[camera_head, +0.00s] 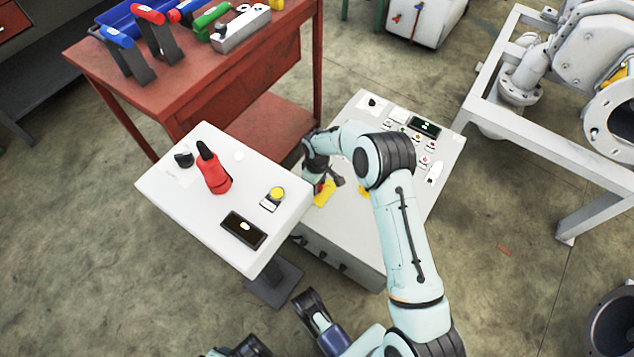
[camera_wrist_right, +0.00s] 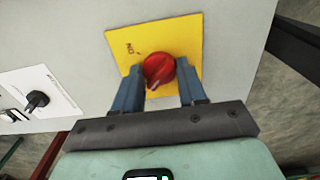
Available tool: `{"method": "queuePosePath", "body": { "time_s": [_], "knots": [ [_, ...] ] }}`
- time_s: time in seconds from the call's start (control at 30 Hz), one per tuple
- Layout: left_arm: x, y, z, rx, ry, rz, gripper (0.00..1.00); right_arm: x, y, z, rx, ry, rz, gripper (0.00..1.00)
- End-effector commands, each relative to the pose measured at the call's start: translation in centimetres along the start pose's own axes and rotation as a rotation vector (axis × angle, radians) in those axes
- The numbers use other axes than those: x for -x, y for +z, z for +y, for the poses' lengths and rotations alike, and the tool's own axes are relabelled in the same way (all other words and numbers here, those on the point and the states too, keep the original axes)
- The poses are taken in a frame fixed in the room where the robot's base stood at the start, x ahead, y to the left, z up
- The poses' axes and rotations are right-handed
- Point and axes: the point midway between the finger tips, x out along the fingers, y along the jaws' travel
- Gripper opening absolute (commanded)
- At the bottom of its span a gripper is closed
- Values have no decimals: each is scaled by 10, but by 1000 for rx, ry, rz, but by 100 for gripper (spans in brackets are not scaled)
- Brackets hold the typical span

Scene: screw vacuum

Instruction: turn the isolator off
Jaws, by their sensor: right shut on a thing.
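The isolator is a red rotary knob (camera_wrist_right: 160,71) on a square yellow plate (camera_wrist_right: 172,38), set on a light grey panel. An "ON" mark shows on the plate to the upper left of the knob. My right gripper (camera_wrist_right: 161,84) is shut on the knob, one blue finger on each side. In the head view my right gripper (camera_head: 327,181) reaches down over the yellow plate (camera_head: 324,194) and hides most of the knob. Dark and blue parts at the bottom edge of the head view may belong to my left arm; its fingers are not clear.
A white pedestal (camera_head: 215,235) with a red handle (camera_head: 212,172) and a yellow button (camera_head: 278,193) stands left of the grey cabinet (camera_head: 350,235). A red workbench (camera_head: 190,95) is behind. A grey metal frame (camera_head: 545,150) stands at right. Another black knob (camera_wrist_right: 37,100) is left of the isolator.

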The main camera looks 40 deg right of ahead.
Motion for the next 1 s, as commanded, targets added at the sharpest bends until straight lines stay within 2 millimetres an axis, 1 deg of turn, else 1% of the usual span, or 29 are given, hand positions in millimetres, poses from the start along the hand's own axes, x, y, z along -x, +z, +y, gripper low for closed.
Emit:
{"method": "queuePosePath", "body": {
  "time_s": [0.13, 0.17, 0.2, 0.23, 0.53, 0.63, 0.77, 0.9, 1.0],
  "knots": [
    [0, 0, 0, 0, 0, 0, 43, 0, 0, 0, 3, 1, -1, 11],
    [0, 0, 0, 0, 0, 0, 43, 0, 0, 0, 3, 1, -1, 44],
    [0, 0, 0, 0, 0, 0, 43, 0, 0, 0, 3, 1, -1, 57],
    [0, 0, 0, 0, 0, 0, 43, 0, 0, 0, 3, 1, -1, 67],
    [0, 0, 0, 0, 1, 1, 43, 1, 0, 0, 1, 1, 0, 67],
    [3, -3, 2, -2, 4, 9, 43, 8, 0, 0, 1, 2, 1, 67],
    [11, -12, 10, -10, 18, 38, 43, 29, 0, 0, 0, 2, 3, 67],
    [22, -18, 19, -18, 33, 58, 43, 63, -1, 0, 2, 3, 4, 67],
    [28, -6, 21, -20, 33, 24, 43, 85, 0, 0, 2, 3, 4, 67]
  ]
}}
